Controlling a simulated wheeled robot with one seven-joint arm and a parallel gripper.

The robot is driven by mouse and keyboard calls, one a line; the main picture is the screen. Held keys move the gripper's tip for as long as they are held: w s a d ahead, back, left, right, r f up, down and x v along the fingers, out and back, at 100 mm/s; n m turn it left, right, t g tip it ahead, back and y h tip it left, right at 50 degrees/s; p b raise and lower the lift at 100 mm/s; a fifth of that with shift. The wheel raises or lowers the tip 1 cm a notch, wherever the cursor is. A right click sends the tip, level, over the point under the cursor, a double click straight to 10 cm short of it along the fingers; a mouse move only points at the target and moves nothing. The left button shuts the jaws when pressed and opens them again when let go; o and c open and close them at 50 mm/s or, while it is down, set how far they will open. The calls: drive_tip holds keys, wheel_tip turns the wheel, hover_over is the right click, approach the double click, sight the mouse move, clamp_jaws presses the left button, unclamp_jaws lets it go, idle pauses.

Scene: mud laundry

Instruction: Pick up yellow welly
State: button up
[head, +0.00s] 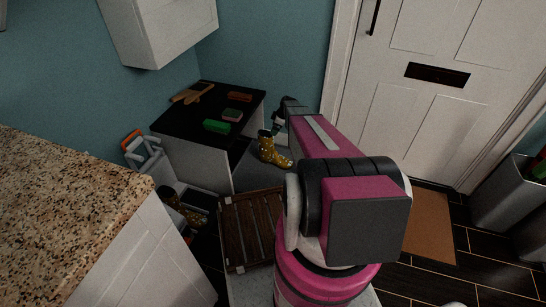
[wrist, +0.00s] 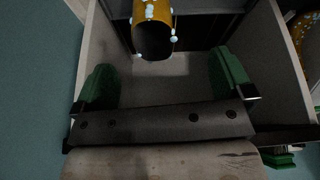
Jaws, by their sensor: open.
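A yellow welly with white dots (head: 272,152) stands on a grey surface beside the black-topped unit, just left of my arm in the head view. In the wrist view its dotted shaft (wrist: 152,12) and dark top opening show at the upper middle. My gripper (wrist: 165,76) is open and empty, its green fingertips spread wide on either side, short of the boot's shaft. In the head view my gripper is small and dark, just above and behind the boot, partly hidden by my arm. Another dotted yellow welly (head: 184,208) lies lower left in the head view.
The black-topped unit (head: 190,118) holds a green block (head: 216,126), a brush (head: 232,115), a reddish block (head: 240,97) and gloves (head: 193,93). A wooden slatted rack (head: 250,229) lies below. A speckled counter (head: 65,205) fills the left; a white door (head: 440,70) stands behind right.

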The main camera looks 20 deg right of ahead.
drive_tip(key=shift+n, duration=0.3)
drive_tip(key=x, duration=0.4)
drive_tip(key=w+d+x, duration=0.1)
drive_tip(key=x, duration=0.1)
drive_tip(key=shift+w+f, duration=0.1)
drive_tip(key=shift+f, duration=0.1)
drive_tip(key=shift+a+x, duration=0.15)
drive_tip(key=shift+x, duration=1.2)
drive_tip(key=shift+a+x, duration=0.15)
drive_tip(key=shift+x, duration=1.25)
drive_tip(key=shift+r, duration=0.2)
drive_tip(key=c, duration=1.6)
drive_tip(key=shift+r, duration=0.1)
